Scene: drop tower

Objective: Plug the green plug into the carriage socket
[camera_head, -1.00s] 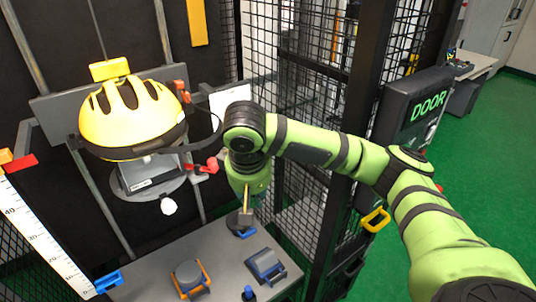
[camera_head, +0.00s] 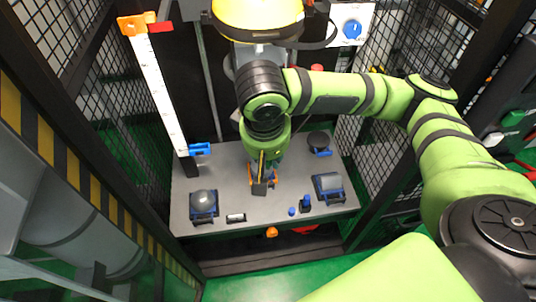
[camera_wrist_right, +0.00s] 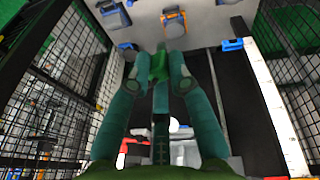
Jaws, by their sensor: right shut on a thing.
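My right gripper (camera_head: 262,178) hangs down over the middle of the grey table, below the yellow helmet (camera_head: 262,18) on the carriage. In the right wrist view its two fingers (camera_wrist_right: 158,72) are shut on a green piece, the green plug (camera_wrist_right: 158,64). The plug sits between the fingertips, with the table beyond it. In the head view the gripper and wrist hide the plug. The helmet is cut off by the top edge. I cannot make out the carriage socket in either view. My left gripper is not in view.
The grey table (camera_head: 235,165) carries a blue-framed dome (camera_head: 203,203), a blue-framed block (camera_head: 327,185), a dark disc (camera_head: 320,142) and small blue pieces. An orange-framed piece (camera_wrist_right: 172,20) is partly hidden in the head view. A white ruler (camera_head: 160,90) stands left; mesh walls flank both sides.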

